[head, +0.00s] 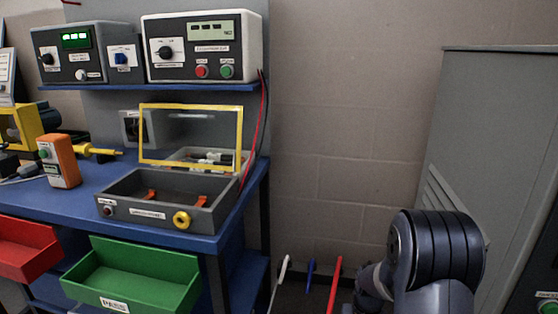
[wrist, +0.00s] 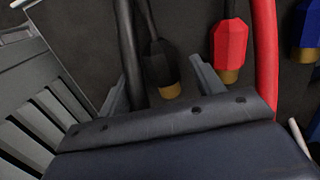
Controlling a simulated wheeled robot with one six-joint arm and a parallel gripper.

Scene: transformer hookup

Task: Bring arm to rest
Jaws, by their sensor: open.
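My gripper (wrist: 162,82) shows at the bottom of the wrist view, with its two grey fingers apart. A black cable plug (wrist: 165,70) with a brass-coloured end appears between the fingers; whether it touches them I cannot tell. A thick black cable runs beside the left finger. My arm (head: 438,250) is at the lower right of the head view, in front of the grey cabinet. The fingers cannot be made out there.
In the wrist view, a red plug (wrist: 230,45) and a blue plug (wrist: 306,30) are at the right, and a vented grey panel (wrist: 45,95) at the left. In the head view, a blue bench (head: 190,240) stands left and a grey cabinet (head: 490,130) right.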

